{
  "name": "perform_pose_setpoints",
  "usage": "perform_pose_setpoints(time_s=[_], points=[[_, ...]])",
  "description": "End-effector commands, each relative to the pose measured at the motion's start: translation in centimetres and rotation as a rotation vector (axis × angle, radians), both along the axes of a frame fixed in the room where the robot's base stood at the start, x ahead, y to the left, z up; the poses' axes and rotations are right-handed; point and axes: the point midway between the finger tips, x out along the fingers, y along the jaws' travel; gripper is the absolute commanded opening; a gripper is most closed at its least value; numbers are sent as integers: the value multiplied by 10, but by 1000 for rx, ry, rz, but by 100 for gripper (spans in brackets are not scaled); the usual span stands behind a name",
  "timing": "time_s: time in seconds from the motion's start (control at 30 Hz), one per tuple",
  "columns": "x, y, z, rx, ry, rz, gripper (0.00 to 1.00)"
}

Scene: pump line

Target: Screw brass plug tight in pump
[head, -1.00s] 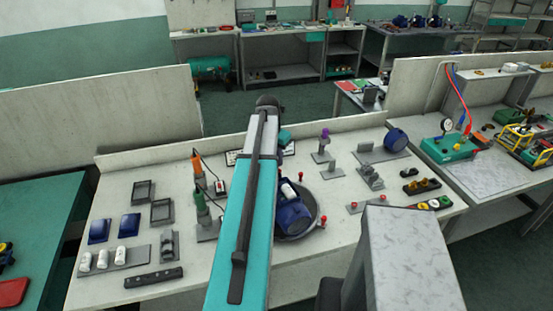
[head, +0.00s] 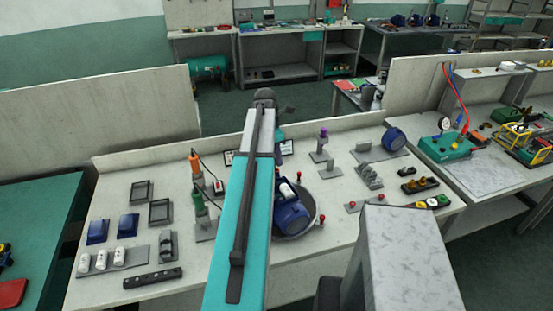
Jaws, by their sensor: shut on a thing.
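The blue pump (head: 293,218) with a white part (head: 287,191) on it sits in a round dark fixture (head: 316,222) on the bench. My teal arm reaches forward over the bench and covers the area just left of the pump. My gripper is hidden behind the arm, so its jaws and anything in them cannot be seen. I cannot make out a brass plug at the pump. Small brass-coloured parts sit in a dark holder (head: 420,185) at the bench's right, too small to identify surely.
Red-knobbed posts (head: 298,175) stand around the fixture. An orange-handled tool (head: 195,168) stands left of my arm. Grey stands (head: 322,147) are behind the pump. A low wall (head: 150,107) edges the bench's back. Bare bench top shows at the front right.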

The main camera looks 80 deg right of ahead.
Motion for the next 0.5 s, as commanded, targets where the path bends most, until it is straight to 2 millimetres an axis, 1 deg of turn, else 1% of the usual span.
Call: perform_pose_setpoints(time_s=[0.3,0.4,0.5], points=[[1,-8,20,-3,23,-193,0],[4,-13,30,-8,29,-195,0],[7,-12,34,-11,28,-189,0]])
